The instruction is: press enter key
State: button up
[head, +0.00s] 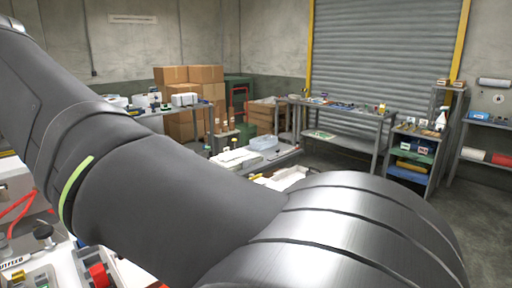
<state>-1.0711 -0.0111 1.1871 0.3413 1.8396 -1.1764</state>
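No enter key and no keyboard can be made out in the head view. My own arm fills the left and lower middle of the picture and hides much of the near work surface. My gripper is not in the picture, so its state and what it is near do not show.
Below my arm at lower left is a near surface with a red-topped part (98,275) and a red cable (17,212). Farther back stand a grey workbench (345,113), stacked cardboard boxes (188,76), a shelf cart (411,158) and a roller shutter (385,50). Open floor (345,160) lies between.

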grip_shut()
dwell(1.3)
